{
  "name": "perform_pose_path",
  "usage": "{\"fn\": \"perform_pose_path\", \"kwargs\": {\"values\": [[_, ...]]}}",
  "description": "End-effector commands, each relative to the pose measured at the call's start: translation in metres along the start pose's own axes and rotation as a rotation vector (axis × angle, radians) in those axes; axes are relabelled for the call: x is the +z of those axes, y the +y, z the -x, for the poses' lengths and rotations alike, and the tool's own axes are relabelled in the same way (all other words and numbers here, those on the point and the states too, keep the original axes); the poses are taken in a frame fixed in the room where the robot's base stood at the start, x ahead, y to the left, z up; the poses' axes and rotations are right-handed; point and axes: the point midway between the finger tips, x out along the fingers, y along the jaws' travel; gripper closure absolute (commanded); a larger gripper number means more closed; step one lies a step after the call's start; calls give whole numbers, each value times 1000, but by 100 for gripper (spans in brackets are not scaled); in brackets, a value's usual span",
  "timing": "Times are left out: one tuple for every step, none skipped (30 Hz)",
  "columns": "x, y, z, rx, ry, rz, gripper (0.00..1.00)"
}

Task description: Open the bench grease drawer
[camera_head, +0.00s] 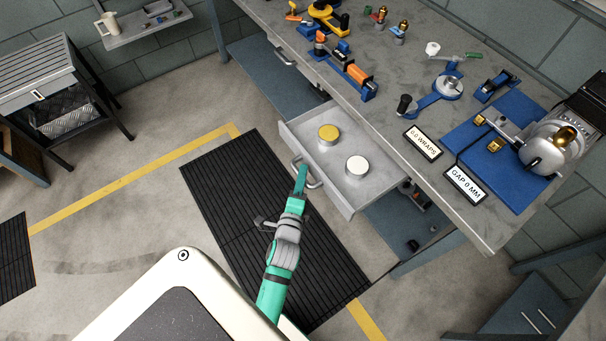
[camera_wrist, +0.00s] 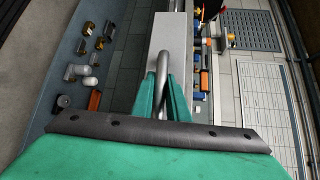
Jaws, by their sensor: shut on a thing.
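The grey bench drawer (camera_head: 330,178) stands pulled out from under the workbench. Two round tins lie in it, one with a yellow lid (camera_head: 328,134) and one with a white lid (camera_head: 357,167). The curved metal handle (camera_head: 313,183) is on the drawer's front. My gripper (camera_head: 301,177) is at the handle. In the wrist view the green fingers of my gripper (camera_wrist: 164,98) are shut on the bar of the handle (camera_wrist: 163,60). The fingers hide part of the bar.
The workbench top (camera_head: 400,85) carries tools, a blue mat (camera_head: 505,150) and two label signs. A black floor mat (camera_head: 235,190) lies below the drawer. A second drawer handle (camera_head: 284,57) is further left. A slatted-top cart (camera_head: 40,80) stands at the far left.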

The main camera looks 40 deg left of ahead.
Motion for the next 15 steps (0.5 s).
{"fn": "perform_pose_path", "kwargs": {"values": [[-2,0,0,0,4,2,100],[-2,0,0,0,3,2,100],[-2,0,0,0,3,2,84],[-2,0,0,0,3,2,79],[-2,0,0,0,3,2,79],[-2,0,0,0,3,2,79],[-2,0,0,0,2,2,79],[-1,0,0,0,2,2,79],[-1,0,0,0,2,1,79],[-1,0,0,0,1,1,79],[-1,0,0,0,1,1,79],[-1,0,0,0,1,1,79],[-1,0,1,0,1,1,79],[-1,0,2,0,1,1,79],[0,0,3,0,0,0,79]]}}
